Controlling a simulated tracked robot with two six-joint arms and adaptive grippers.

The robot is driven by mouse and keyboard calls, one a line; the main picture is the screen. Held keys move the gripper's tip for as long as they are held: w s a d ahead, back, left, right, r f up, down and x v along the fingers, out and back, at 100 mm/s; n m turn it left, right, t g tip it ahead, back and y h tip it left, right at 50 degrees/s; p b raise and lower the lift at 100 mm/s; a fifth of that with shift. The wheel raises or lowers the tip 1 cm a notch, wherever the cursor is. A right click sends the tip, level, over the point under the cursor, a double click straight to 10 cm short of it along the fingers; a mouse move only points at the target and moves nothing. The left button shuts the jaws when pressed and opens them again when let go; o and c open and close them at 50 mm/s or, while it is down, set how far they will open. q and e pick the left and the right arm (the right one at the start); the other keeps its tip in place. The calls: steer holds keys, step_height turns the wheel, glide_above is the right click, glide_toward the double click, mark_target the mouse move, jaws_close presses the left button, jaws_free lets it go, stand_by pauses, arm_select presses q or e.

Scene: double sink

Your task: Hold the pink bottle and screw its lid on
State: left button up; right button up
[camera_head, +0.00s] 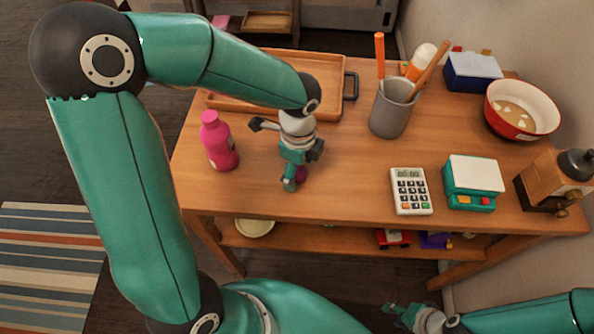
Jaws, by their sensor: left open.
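The pink bottle (219,145) stands upright on the left part of the wooden table, with its narrower pink top facing up. My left gripper (287,162) is open over the table, to the right of the bottle and apart from it. A small dark magenta thing (301,174) shows just beside the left gripper's lower fingertip. It is partly hidden, and I cannot tell whether it is the lid or whether the gripper touches it. My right gripper (400,316) is low at the bottom right, in front of the table and far from the bottle; its fingers are too small to read.
A wooden tray (232,103) lies behind the bottle. A grey cup (391,112) with sticks, a calculator (410,191), a teal scale (472,183), a grinder (556,180), a red-white bowl (522,108) and a blue box (472,72) occupy the right side. The table's front centre is clear.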

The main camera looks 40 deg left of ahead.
mark_target(298, 172)
arm_select(q)
steer(key=shift+f, duration=0.15)
steer(key=c, duration=0.8)
steer(key=shift+c, duration=0.2)
step_height(298, 172, up, 20)
steer(key=p, duration=0.1)
stand_by(0.3)
